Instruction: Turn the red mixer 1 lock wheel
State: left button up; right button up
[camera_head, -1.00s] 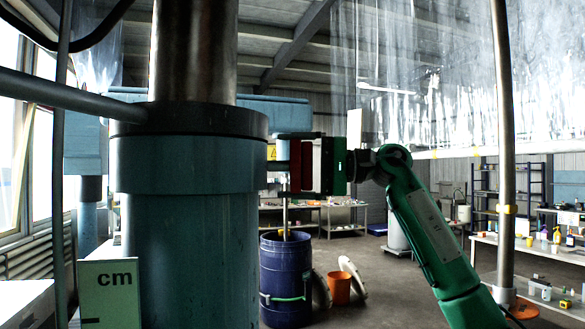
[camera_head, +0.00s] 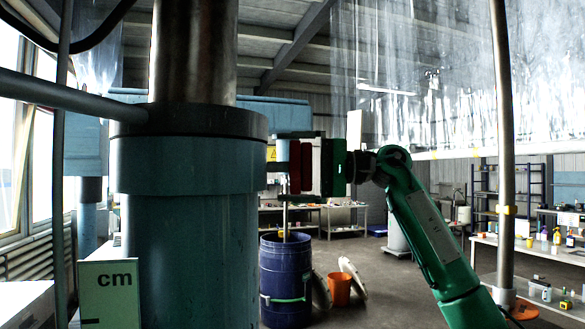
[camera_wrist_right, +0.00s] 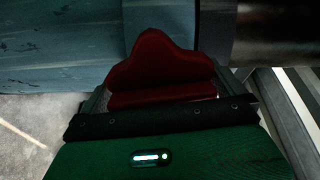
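The red lock wheel (camera_head: 300,167) sits beside the blue column, at the centre of the head view. In the right wrist view the red wheel (camera_wrist_right: 160,60) shows a rounded, lobed outline ahead of the hand. My right gripper (camera_head: 296,166) points left at it from a green hand, with one dark finger above the wheel and one below. In the wrist view the fingers lie on both sides of the wheel, spread wide to the hand's outer ends. A small light gap shows at the right finger; contact at the other is unclear. My left gripper is out of view.
The large blue column (camera_head: 190,230) fills the left side. A green cm scale block (camera_head: 108,293) stands at lower left. A blue drum (camera_head: 286,280) and an orange bucket (camera_head: 339,288) stand on the floor behind. A metal pole (camera_head: 504,150) rises at right.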

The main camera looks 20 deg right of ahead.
jog(key=shift+d, duration=0.1)
jog(key=shift+s+d, duration=0.1)
jog(key=shift+d, duration=0.2)
jog(key=b+v, duration=0.4)
jog(key=v, duration=0.9)
